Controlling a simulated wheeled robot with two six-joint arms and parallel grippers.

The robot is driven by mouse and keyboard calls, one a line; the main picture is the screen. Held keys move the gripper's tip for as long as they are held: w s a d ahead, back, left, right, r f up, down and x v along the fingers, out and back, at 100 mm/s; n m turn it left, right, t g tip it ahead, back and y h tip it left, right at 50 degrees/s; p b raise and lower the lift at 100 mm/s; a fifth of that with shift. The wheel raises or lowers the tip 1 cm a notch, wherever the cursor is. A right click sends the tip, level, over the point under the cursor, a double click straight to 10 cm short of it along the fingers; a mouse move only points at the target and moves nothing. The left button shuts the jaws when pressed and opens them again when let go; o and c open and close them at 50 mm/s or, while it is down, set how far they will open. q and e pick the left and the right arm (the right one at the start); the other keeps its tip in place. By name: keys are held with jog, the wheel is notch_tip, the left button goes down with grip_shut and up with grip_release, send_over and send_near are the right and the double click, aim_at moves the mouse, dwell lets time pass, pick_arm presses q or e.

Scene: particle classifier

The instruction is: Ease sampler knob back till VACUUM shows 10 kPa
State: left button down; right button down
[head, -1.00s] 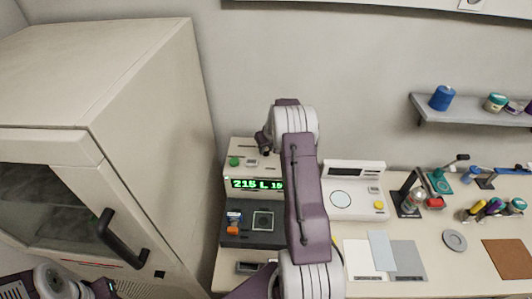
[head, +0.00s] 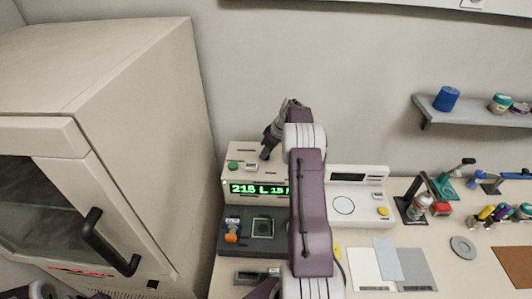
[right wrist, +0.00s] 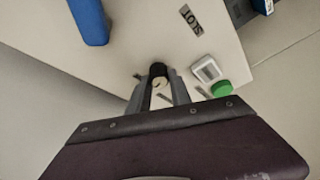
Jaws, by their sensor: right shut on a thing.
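The sampler (head: 229,188) is a cream box at the back of the bench. Its green display (head: 255,189) reads "215 L 15", and my right arm covers the rest of the line. My right gripper (head: 267,152) is over the sampler's top. In the right wrist view, my right gripper (right wrist: 158,84) is shut on a small black knob (right wrist: 158,70). In the head view the knob is hidden by the gripper. No VACUUM label is legible. Only a bit of my left arm shows at the bottom left; its gripper is out of view.
A green button (head: 233,166) and a small white-framed part (right wrist: 206,69) sit near the knob. A white scale-like device (head: 358,187) stands right of my arm. A large cabinet (head: 150,130) with a black handle stands at left.

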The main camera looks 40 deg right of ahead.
jog(key=shift+s+d, duration=0.1)
dwell(0.3)
jog(key=c, duration=1.2)
grip_release()
jog(key=shift+o, duration=0.2)
jog(key=shift+s+r, duration=0.1)
jog(key=shift+s, duration=0.15)
jog(key=shift+r, duration=0.1)
jog(key=b+v, duration=0.2)
jog(key=v, duration=0.7)
